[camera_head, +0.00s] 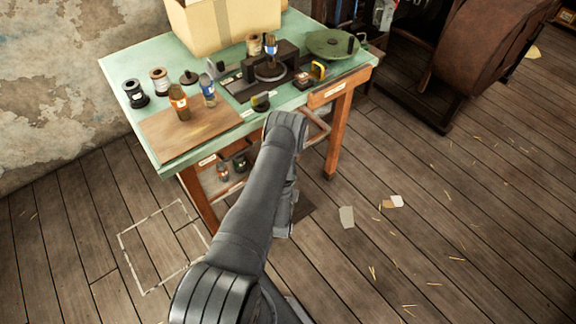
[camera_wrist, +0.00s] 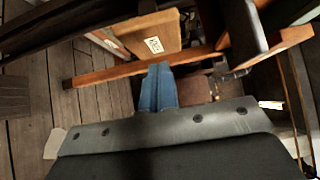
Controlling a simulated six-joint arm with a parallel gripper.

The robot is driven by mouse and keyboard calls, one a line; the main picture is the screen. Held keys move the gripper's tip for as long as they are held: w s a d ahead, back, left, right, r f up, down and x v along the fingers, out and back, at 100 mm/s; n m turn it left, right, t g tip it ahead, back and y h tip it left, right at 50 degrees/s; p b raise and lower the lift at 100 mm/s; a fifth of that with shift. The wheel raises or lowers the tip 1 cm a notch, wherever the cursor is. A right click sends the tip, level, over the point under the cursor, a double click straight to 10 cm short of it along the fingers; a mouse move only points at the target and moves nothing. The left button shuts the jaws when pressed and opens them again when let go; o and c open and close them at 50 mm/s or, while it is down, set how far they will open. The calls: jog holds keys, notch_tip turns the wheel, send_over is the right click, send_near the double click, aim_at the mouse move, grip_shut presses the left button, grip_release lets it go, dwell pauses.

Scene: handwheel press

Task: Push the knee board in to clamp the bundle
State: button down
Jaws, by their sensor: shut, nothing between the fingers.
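My gripper (camera_wrist: 159,68) shows in the wrist view as a pair of blue fingers, shut and empty. They point at an orange wooden bar (camera_wrist: 105,75), and I cannot tell whether they touch it. Beyond the bar is a wooden board (camera_wrist: 152,36) with a white label; it may be the knee board, but I cannot be sure. In the head view my arm hides the gripper, low at the table's front. A dark press (camera_head: 283,58) stands on the green table (camera_head: 185,60). I cannot make out the bundle clearly.
An orange wooden frame (camera_head: 318,128) sticks out of the table front, right of my arm. Bottles (camera_head: 178,102), spools (camera_head: 160,82) and a cardboard box (camera_head: 222,24) stand on the table. A table leg (camera_head: 340,130) is to the right. The floor on the right is mostly open.

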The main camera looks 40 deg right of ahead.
jog(key=shift+v, duration=2.35)
jog(key=shift+d, duration=0.1)
jog(key=w+d, duration=0.2)
jog(key=d, duration=0.5)
jog(key=v, duration=0.8)
jog(key=shift+a, duration=0.5)
jog(key=shift+r, duration=0.1)
